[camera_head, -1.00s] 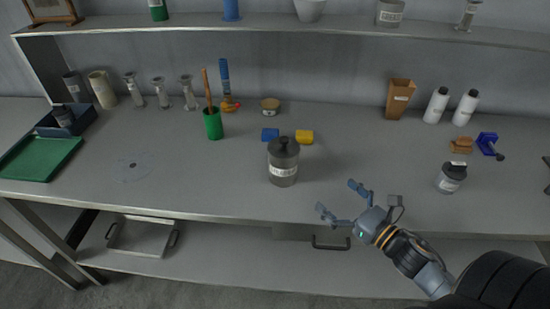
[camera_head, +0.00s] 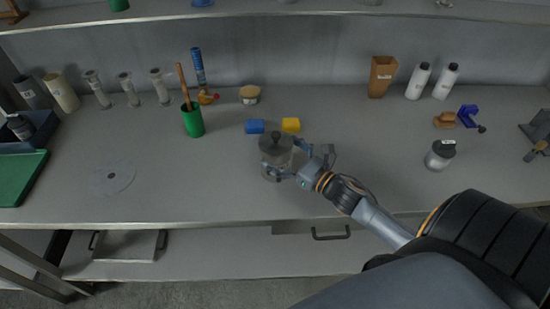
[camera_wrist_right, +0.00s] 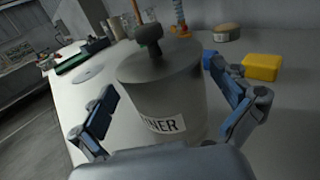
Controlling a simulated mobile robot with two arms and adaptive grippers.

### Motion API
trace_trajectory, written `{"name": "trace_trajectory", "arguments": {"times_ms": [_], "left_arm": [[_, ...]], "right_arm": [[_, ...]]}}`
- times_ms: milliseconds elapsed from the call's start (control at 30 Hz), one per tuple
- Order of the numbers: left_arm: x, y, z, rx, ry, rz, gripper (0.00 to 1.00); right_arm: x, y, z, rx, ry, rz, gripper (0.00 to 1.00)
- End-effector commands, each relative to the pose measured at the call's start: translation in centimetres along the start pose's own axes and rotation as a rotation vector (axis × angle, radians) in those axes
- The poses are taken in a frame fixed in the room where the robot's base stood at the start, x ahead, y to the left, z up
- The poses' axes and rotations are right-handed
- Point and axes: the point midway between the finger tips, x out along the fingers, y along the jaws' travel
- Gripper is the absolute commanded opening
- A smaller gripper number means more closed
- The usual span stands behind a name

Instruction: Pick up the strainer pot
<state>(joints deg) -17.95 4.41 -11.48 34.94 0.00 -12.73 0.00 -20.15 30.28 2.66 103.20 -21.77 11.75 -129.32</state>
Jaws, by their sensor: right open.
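The strainer pot (camera_head: 274,150) is a grey lidded pot with a dark knob, upright on the bench near the middle in the head view. In the right wrist view the strainer pot (camera_wrist_right: 163,85) fills the middle, and its white label shows the letters "INER". My right gripper (camera_head: 290,158) is open at the pot's front right side. In the right wrist view one finger of the right gripper (camera_wrist_right: 168,112) is on each side of the pot, with gaps showing. The left gripper is not in view.
Blue (camera_head: 255,126) and yellow (camera_head: 291,124) blocks lie just behind the pot. A green cup (camera_head: 193,120) with a wooden stick stands to its left. A dark-lidded jar (camera_head: 440,156) stands to the right. The bench left of the pot is mostly clear.

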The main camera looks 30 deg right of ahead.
Motion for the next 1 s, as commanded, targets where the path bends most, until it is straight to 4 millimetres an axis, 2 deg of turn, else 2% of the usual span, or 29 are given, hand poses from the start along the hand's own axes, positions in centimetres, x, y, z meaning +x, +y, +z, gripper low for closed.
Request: {"name": "trace_trajectory", "arguments": {"times_ms": [100,200,400,700,767,1000], "left_arm": [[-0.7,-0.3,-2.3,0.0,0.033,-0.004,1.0],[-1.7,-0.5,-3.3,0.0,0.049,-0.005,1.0],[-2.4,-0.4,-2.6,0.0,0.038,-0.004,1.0],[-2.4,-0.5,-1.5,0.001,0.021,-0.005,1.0],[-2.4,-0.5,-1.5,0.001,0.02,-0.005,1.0],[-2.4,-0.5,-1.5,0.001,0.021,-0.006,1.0]], "right_arm": [[0.9,-0.1,0.3,0.0,-0.001,-0.001,1.0],[2.4,-0.3,0.5,0.001,-0.001,-0.002,1.0],[4.8,-0.3,0.1,0.001,-0.001,0.0,1.0],[5.2,-0.3,-0.1,0.001,0.001,0.0,1.0],[5.2,-0.3,-0.1,0.001,0.001,0.0,0.9],[5.2,-0.3,-0.1,0.001,0.001,0.0,0.41]]}}
